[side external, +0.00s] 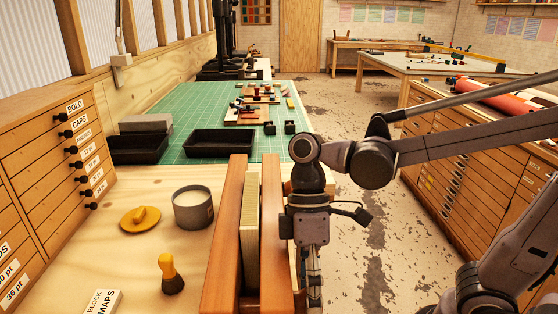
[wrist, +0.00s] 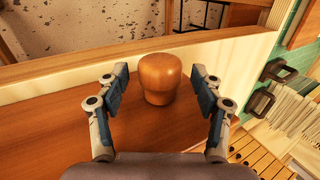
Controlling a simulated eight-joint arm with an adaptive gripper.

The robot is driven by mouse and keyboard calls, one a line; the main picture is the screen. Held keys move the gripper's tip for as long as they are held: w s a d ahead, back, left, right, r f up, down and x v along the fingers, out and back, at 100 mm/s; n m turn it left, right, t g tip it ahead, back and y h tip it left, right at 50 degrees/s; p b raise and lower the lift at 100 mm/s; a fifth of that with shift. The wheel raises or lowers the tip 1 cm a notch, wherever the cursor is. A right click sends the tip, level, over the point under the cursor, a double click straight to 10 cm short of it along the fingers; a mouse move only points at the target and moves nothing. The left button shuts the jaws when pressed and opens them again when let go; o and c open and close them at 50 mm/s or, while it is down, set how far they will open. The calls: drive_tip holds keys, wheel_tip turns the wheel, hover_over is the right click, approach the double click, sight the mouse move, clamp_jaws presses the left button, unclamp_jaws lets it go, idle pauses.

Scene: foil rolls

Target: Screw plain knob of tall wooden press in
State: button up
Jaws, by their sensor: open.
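The tall wooden press (side external: 222,240) stands at the front middle of the bench in the side view, with upright wooden boards around a pale block of sheets (side external: 250,222). In the wrist view, a plain round wooden knob (wrist: 159,75) sticks out from the reddish-brown press board (wrist: 50,127). My gripper (wrist: 161,88) is open, with one blue-padded finger on each side of the knob and a visible gap to both. In the side view my gripper (side external: 312,262) points down at the right side of the press. The knob is hidden there.
A grey tin (side external: 193,208), a yellow lid (side external: 140,218) and a brush (side external: 170,274) stand left of the press. Black trays (side external: 220,142) and a green mat (side external: 270,95) lie behind.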

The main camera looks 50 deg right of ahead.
drive_tip(key=v, duration=1.1)
drive_tip(key=shift+r, duration=0.2)
drive_tip(key=shift+w+d, duration=0.1)
drive_tip(key=s+a+f+t+h, duration=0.1)
drive_tip(key=f, duration=0.2)
drive_tip(key=s+a+f, duration=0.1)
drive_tip(key=s+f, duration=0.1)
drive_tip(key=f, duration=0.2)
drive_tip(key=s+a+f+t+h, duration=0.1)
drive_tip(key=f, duration=0.2)
drive_tip(key=shift+s+a+f+t+h, duration=0.3)
drive_tip(key=shift+a, duration=0.05)
drive_tip(key=c, duration=1.2)
